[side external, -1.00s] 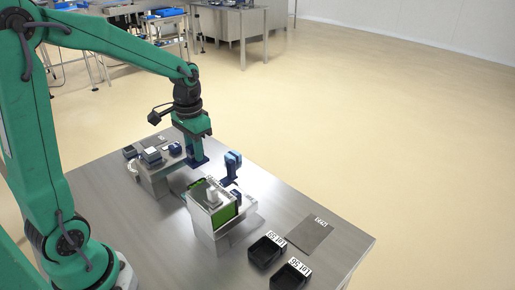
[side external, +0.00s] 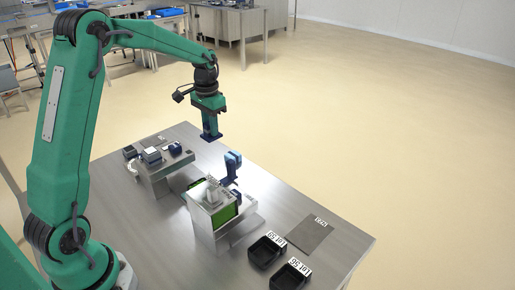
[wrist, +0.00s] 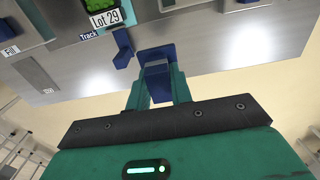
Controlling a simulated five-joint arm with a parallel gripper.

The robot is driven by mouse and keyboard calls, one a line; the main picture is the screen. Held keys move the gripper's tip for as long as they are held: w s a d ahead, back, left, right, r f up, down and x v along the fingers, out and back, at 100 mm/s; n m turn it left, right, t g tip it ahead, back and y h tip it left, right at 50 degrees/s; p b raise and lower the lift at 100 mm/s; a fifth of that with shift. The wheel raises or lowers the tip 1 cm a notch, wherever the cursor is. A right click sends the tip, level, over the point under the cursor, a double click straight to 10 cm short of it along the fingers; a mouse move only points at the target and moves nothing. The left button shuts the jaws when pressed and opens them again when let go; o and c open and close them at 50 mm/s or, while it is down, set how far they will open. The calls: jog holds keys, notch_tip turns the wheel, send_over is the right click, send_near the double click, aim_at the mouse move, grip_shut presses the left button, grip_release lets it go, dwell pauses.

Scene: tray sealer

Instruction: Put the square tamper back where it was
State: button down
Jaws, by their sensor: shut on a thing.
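My gripper (side external: 209,112) is shut on a dark blue tamper (side external: 211,134) and holds it upright in the air, above and behind the back right edge of the steel table. In the wrist view the blue tamper (wrist: 157,68) sits between the two green fingers. Its foot looks flat and straight-edged, though its full outline cannot be made out. A steel rack (side external: 158,171) stands at the table's back left with several small dark blue and grey pieces on top. The gripper is to the right of the rack and clear of it.
The steel sealer (side external: 203,222) with a green panel stands mid-table. A blue upright piece (side external: 232,168) stands behind it. Two black trays (side external: 266,252) with lot labels and a grey mat (side external: 309,236) lie at the right front. The table's right back side is bare.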

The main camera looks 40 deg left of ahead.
jog(key=w+a+f, duration=0.2)
jog(key=w+a, duration=0.2)
jog(key=a, duration=0.1)
jog(key=shift+w, duration=0.25)
jog(key=a+f, duration=0.2)
jog(key=a, duration=0.2)
jog(key=a+f, duration=0.2)
jog(key=a, duration=0.1)
jog(key=a+f, duration=0.3)
jog(key=a, duration=0.1)
jog(key=shift+s+a, duration=0.2)
jog(key=shift+a, duration=0.15)
jog(key=shift+f, duration=1.95)
jog(key=shift+f, duration=0.1)
jog(key=c, duration=1.3)
grip_release()
jog(key=shift+o, duration=0.2)
notch_tip(320, 180, up, 12)
